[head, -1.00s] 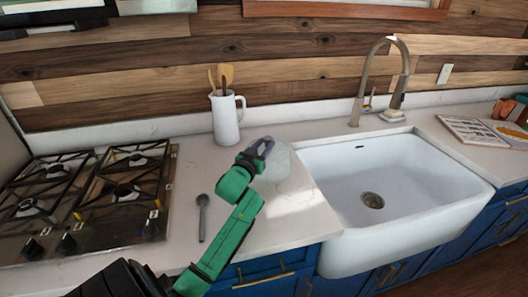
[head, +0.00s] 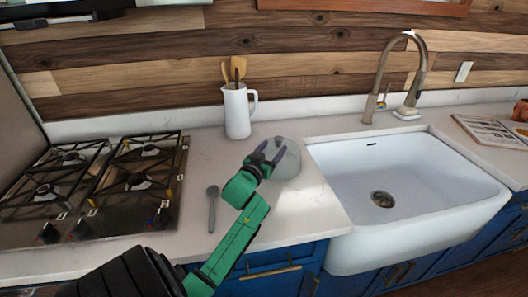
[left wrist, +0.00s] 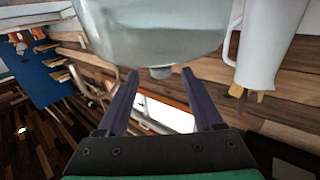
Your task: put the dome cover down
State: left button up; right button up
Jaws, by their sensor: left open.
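The translucent pale dome cover (head: 287,166) stands knob-up on the white counter (head: 178,215), just left of the sink. My left gripper (head: 271,152) is beside its top on the near left side. The jaws are open, with one purple finger on either side of the small knob. In the left wrist view the dome (left wrist: 155,28) fills the top, and its knob shows between the spread fingertips (left wrist: 160,74), with no clear contact. Whether the rim lies fully flat is partly hidden by the gripper. My right gripper is not in view.
A white jug with wooden utensils (head: 238,112) stands behind the dome. A dark spoon (head: 212,208) lies to the left, beyond it a gas hob (head: 105,190). The white sink (head: 420,185) is close on the right, with a tall faucet (head: 385,75).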

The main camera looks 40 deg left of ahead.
pick_arm(q)
jog(key=b+v, duration=0.1)
jog(key=v, duration=0.9)
jog(key=shift+a+r, duration=0.1)
